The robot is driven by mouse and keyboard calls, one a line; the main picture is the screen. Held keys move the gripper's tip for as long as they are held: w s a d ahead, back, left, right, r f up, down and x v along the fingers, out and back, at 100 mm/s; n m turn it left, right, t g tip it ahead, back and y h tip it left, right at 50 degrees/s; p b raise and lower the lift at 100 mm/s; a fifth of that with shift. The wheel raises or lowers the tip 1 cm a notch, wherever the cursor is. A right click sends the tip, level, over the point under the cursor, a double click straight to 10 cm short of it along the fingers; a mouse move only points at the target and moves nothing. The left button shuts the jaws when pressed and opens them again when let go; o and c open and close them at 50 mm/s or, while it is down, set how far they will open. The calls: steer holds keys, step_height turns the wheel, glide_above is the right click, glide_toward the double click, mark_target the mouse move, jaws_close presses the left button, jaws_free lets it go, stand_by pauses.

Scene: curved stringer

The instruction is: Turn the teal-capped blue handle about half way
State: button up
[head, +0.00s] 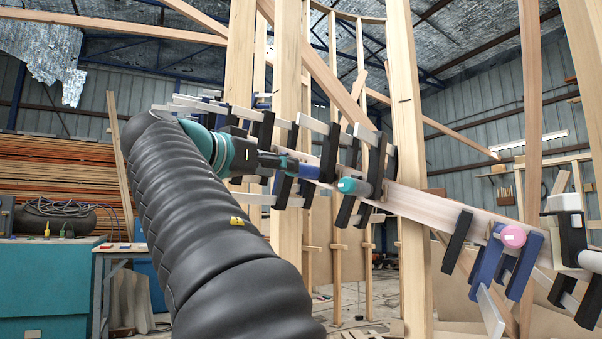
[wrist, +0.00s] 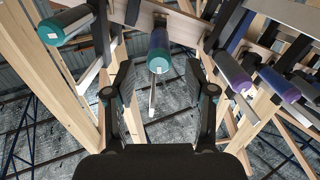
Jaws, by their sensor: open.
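The blue handle with the teal cap (wrist: 158,50) hangs from a clamp on the wooden stringer, near the middle of the wrist view. Its teal end faces the camera, with a small white mark on it. In the head view, part of the blue handle (head: 308,171) shows just beyond my gripper (head: 288,163), its cap hidden. In the wrist view my gripper (wrist: 161,72) is open, one finger on each side of the handle's line. The handle appears at the fingertips, with visible gaps on both sides.
A grey handle with a teal cap (wrist: 62,25) is left in the wrist view. Purple-capped handles (wrist: 284,86) are at right. A pink-capped handle (head: 513,237) is farther right along the stringer (head: 425,205). Wooden posts (head: 408,150) and clamp bars crowd the area.

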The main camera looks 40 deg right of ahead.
mark_target(305, 173)
steer(key=d, duration=0.3)
steer(key=w+d, duration=0.1)
steer(key=d, duration=0.4)
steer(key=shift+w+d+p, duration=0.35)
steer(key=shift+w+p, duration=0.05)
